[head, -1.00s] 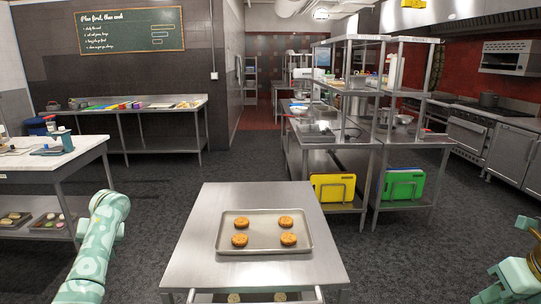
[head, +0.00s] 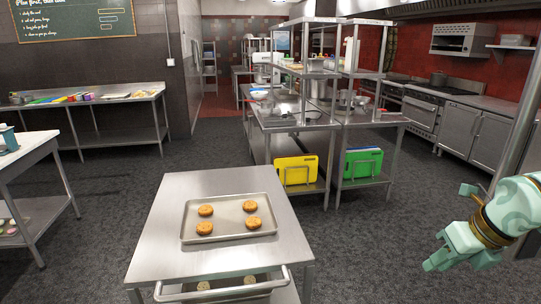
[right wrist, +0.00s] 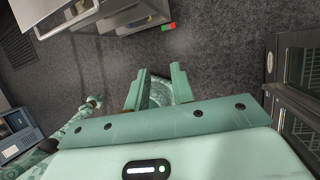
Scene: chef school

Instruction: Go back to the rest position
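My right gripper (head: 448,240) hangs at the right of the head view, over the dark carpet and well to the right of the steel table. In the right wrist view its two fingers (right wrist: 158,88) stand apart with nothing between them, so it is open and empty. Parts of my own mint-coloured body show behind and beside the fingers there. My left arm and gripper are not in the head view.
A steel table (head: 165,205) stands in front of me, bearing a baking tray (head: 228,219) with several round brown cookies. A shelved steel workbench (head: 290,121) is beyond it, with yellow (head: 297,167) and green (head: 360,170) boards below. Carpet (head: 385,225) is clear right of the table.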

